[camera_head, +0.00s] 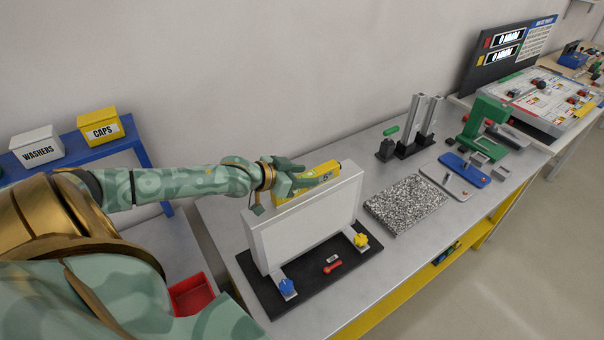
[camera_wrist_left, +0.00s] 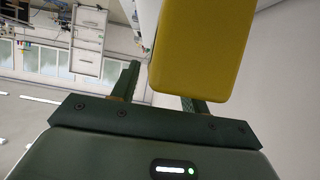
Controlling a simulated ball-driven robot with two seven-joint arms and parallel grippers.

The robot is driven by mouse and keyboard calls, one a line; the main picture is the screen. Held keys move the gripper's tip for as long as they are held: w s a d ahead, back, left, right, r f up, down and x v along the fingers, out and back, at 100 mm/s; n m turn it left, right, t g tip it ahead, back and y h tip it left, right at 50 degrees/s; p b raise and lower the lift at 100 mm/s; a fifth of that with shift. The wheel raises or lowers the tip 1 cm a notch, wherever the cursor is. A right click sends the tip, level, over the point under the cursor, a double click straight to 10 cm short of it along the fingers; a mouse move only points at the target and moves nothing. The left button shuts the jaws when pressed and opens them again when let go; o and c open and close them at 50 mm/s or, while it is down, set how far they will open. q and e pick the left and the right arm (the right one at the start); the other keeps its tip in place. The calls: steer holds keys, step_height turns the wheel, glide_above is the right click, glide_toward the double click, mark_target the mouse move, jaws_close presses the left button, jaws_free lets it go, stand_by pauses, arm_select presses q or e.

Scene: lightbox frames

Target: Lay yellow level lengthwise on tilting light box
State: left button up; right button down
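The yellow level (camera_head: 331,168) is at the top edge of the upright white light box (camera_head: 308,222), lying roughly along it. My left gripper (camera_head: 303,175) is at the level and covers part of it. In the left wrist view the level's yellow end (camera_wrist_left: 197,48) fills the upper middle. The left gripper's fingers (camera_wrist_left: 160,88) are spread, with a gap between one finger and the level; the level hides part of the other finger. The level's contact with the box top is hidden. My right gripper is not in view.
The box stands on a black base (camera_head: 330,284) with a blue knob (camera_head: 287,287) and a yellow knob (camera_head: 361,240). A speckled plate (camera_head: 405,204) lies to its right. A green fixture (camera_head: 485,125) stands farther off. A red bin (camera_head: 190,296) is at lower left.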

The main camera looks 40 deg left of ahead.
arm_select(q)
steer(key=shift+o, duration=0.3)
steer(key=shift+s, duration=0.1)
steer(key=shift+s+a, duration=0.1)
steer(key=shift+s, duration=0.1)
steer(key=p+v, duration=0.6)
steer(key=v, duration=1)
steer(key=shift+w, duration=0.15)
